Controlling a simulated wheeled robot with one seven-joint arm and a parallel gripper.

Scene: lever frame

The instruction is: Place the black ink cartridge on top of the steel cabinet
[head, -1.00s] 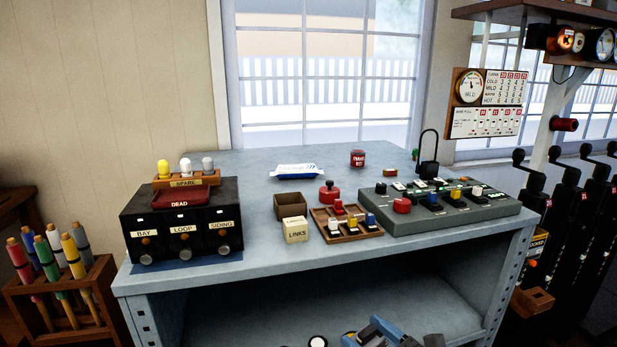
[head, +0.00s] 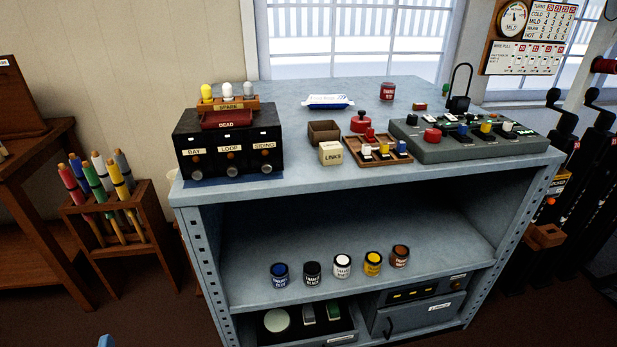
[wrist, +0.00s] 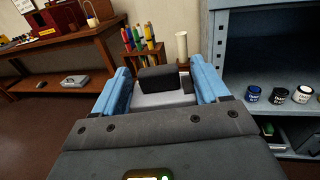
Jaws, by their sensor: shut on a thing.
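My gripper (wrist: 160,72) is shut on a dark block with a pale grey part, which looks like the black ink cartridge (wrist: 158,79), in the wrist view. It sits between the two blue fingers, clear of any surface. In the head view only a blue tip of my gripper (head: 106,342) shows at the bottom left edge; the cartridge is out of that view. The blue-grey steel cabinet (head: 290,187) stands in the middle of the head view. Its side and shelf also show at the right of the wrist view (wrist: 225,45).
The cabinet top holds a black switch box (head: 229,146), a grey lever panel (head: 470,148), a small open box (head: 323,132) and a jar (head: 387,92). A pen rack (head: 140,220) stands left. Several jars (head: 342,265) line the shelf.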

